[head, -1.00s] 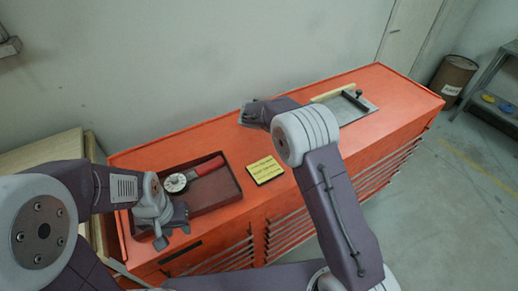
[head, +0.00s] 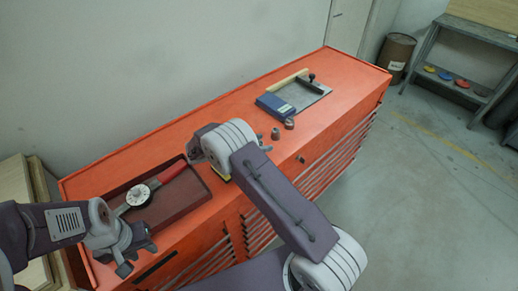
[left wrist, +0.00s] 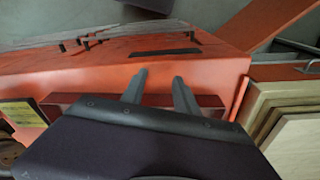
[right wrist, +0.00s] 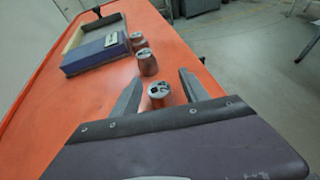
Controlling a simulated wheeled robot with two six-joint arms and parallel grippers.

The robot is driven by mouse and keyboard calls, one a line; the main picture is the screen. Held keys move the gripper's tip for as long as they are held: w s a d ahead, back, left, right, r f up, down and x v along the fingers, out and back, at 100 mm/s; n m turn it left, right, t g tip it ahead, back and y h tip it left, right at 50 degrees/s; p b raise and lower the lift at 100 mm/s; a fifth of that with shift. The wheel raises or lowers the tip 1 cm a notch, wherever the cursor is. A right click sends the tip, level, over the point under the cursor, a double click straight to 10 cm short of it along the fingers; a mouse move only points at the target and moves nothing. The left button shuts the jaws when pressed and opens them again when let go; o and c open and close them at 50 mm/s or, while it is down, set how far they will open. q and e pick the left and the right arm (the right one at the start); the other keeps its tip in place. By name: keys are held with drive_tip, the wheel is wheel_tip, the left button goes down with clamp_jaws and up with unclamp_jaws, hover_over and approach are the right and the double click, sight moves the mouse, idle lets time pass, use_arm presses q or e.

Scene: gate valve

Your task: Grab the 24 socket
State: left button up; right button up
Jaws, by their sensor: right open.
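Three metal sockets stand in a row on the orange chest in the right wrist view: a near one (right wrist: 159,93), a middle one (right wrist: 147,62) and a far one (right wrist: 137,40). No size marks are readable, so I cannot tell which is the 24. My right gripper (right wrist: 156,90) is open, with the near socket appearing between its fingertips; contact is not clear. My left gripper (head: 138,258) is open and empty at the chest's front left, also in the left wrist view (left wrist: 158,82).
A blue box (right wrist: 95,52) lies beside the sockets, by a grey plate (head: 306,92) with a dark-handled tool. A red-handled dial tool (head: 140,194) lies in a brown tray (head: 197,200). A small dark piece (head: 301,158) sits near the front edge.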

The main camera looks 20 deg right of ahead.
use_arm(q)
drive_tip(key=shift+f, duration=0.3)
use_arm(e)
drive_tip(key=shift+x, duration=0.8)
use_arm(q)
drive_tip(key=shift+w, duration=0.1)
use_arm(e)
drive_tip(key=shift+w+d+f, duration=0.15)
drive_tip(key=shift+d+f, duration=0.05)
drive_tip(key=shift+d, duration=0.15)
drive_tip(key=shift+a+r, duration=0.1)
drive_tip(key=c, duration=0.9)
clamp_jaws()
